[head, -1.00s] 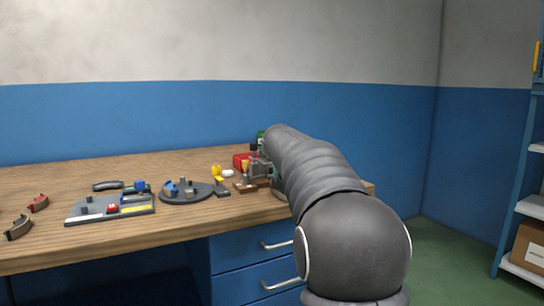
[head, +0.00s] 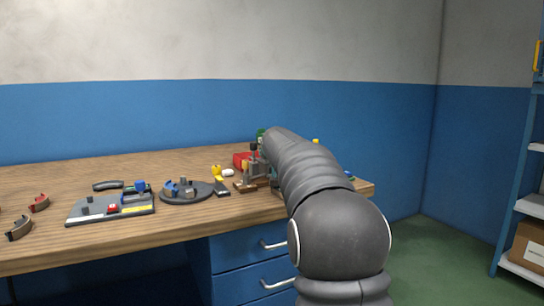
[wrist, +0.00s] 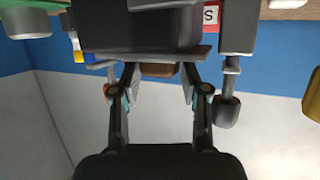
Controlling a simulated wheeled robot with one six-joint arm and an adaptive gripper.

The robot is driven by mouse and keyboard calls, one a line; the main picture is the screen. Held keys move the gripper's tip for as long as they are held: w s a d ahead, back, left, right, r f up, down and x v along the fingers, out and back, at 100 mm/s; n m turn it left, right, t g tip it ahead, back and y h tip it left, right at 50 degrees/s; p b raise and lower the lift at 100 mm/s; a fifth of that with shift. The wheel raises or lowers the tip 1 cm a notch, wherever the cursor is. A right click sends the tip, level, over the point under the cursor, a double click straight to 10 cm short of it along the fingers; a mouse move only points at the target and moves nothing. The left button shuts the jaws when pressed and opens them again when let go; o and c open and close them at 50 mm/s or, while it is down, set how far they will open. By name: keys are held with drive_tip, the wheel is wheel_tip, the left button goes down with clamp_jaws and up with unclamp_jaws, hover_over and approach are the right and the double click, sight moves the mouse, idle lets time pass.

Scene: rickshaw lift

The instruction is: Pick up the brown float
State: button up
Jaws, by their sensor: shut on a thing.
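A brown block, which I take to be the brown float (wrist: 158,69), shows in the wrist view between the fingertips of my gripper (wrist: 159,78). The fingers stand on its left and right and are shut on it. A dark grey body sits directly above it in that view and hides its upper part. In the head view my arm reaches over the right end of the table and hides most of the gripper. I cannot make out the float clearly there.
The wooden table (head: 110,170) carries a grey tray (head: 110,207), a round dark plate (head: 187,192), a red box (head: 242,160) and small yellow pieces (head: 217,171). In the wrist view a dark cylinder (wrist: 227,111) hangs close right of the gripper.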

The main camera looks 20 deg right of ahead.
drive_tip(key=shift+r, duration=0.1)
drive_tip(key=shift+r, duration=0.55)
drive_tip(key=r, duration=0.3)
drive_tip(key=shift+s+d+r+p, duration=0.2)
drive_tip(key=shift+d+p, duration=0.1)
drive_tip(key=shift+p, duration=0.05)
drive_tip(key=s+d+r, duration=0.6)
drive_tip(key=s+d, duration=0.1)
drive_tip(key=shift+s+d+r, duration=0.15)
drive_tip(key=shift+s+d, duration=0.2)
drive_tip(key=shift+d, duration=0.05)
